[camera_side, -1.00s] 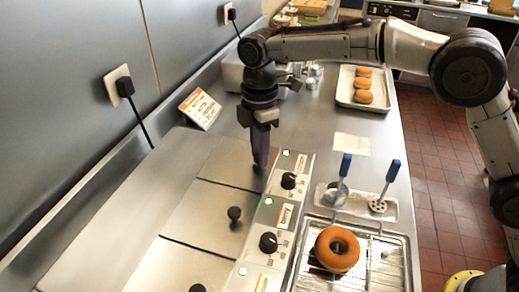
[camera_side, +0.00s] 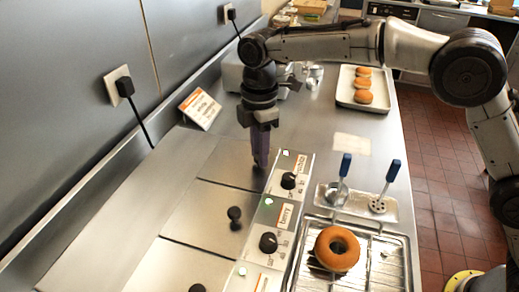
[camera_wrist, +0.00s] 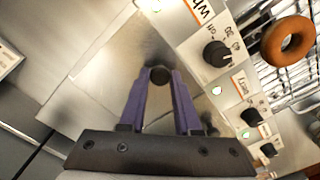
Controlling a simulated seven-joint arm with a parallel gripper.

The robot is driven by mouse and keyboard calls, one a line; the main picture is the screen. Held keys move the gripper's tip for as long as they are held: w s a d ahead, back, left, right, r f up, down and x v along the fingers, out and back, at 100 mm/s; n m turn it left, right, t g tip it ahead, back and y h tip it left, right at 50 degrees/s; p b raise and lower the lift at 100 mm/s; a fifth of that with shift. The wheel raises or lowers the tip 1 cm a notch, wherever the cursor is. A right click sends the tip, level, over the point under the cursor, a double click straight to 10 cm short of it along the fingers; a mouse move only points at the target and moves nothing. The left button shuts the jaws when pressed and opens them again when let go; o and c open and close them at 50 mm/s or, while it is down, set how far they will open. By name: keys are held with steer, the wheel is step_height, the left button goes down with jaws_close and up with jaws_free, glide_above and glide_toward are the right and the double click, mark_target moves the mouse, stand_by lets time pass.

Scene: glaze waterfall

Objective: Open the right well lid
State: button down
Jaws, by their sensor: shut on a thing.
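Three flat steel well lids lie in a row on the counter unit. My gripper (camera_side: 261,164) points down at the far lid (camera_side: 226,163). In the wrist view, my fingertips (camera_wrist: 159,80) are shut on that lid's round black knob (camera_wrist: 160,73). The fingers hide the knob in the side view. The far lid appears to lie flat, also in the wrist view (camera_wrist: 130,55). The middle lid (camera_side: 195,213) with its black knob (camera_side: 235,213) is shut. The near lid (camera_side: 180,268) is partly cut off by the frame's lower edge.
A control panel (camera_side: 284,205) with black dials runs right of the lids. A wire rack (camera_side: 380,262) holds a doughnut (camera_side: 337,249). Blue-handled tools (camera_side: 342,175) stand in a small tray. A label card (camera_side: 200,107) stands behind. A doughnut tray (camera_side: 350,100) lies farther back.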

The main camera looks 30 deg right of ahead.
mark_target(239, 161)
steer(key=shift+w+a+r, duration=0.1)
steer(key=shift+w+a, duration=1.6)
steer(key=shift+w, duration=0.05)
steer(key=c, duration=0.6)
jaws_free()
steer(key=shift+r, duration=3.7)
steer(key=shift+c, duration=0.2)
